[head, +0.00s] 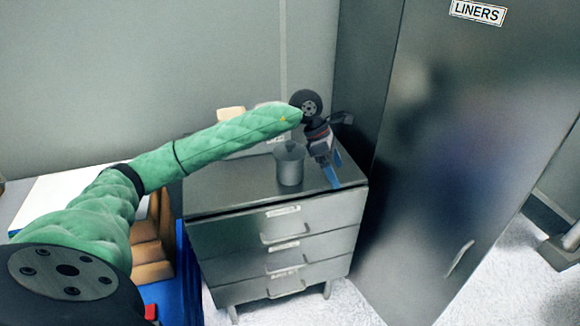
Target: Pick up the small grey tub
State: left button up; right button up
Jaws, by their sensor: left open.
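The small grey tub (290,166) stands upright on top of a grey metal drawer cabinet (225,190), near the middle of its top. It is a plain open-topped cylinder. My right gripper is not in view.
A tall dark cabinet labelled LINERS (477,12) stands close on the right. Pale items (231,114) sit at the back of the drawer cabinet, partly behind my arm. A wall is behind. At left are a white surface (62,195) and a blue bin (190,275).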

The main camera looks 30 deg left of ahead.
aim_at(290, 151)
pick_arm(q)
jog(key=a+r+y, duration=0.2)
jog(key=a, duration=0.3)
jog(key=a+r+y, duration=0.2)
jog(key=a, duration=0.3)
jog(key=a+r+y, duration=0.1)
jog(key=a+r, duration=0.1)
jog(key=a, duration=0.4)
jog(key=shift+w+n+g+y, duration=0.3)
jog(key=shift+w+y, duration=0.05)
jog(key=shift+y, duration=0.05)
jog(key=shift+a, duration=0.3)
jog(key=shift+f+p, duration=0.65)
jog(key=shift+f, duration=0.55)
jog(key=f, duration=0.1)
jog(key=f+p, duration=0.1)
jog(key=f, duration=0.1)
jog(key=f+p, duration=0.1)
jog(key=shift+w+d+f, duration=0.25)
jog(key=shift+w+d, duration=0.05)
jog(key=shift+d, duration=0.05)
jog(key=shift+f+p, duration=0.3)
jog(key=c, duration=1.1)
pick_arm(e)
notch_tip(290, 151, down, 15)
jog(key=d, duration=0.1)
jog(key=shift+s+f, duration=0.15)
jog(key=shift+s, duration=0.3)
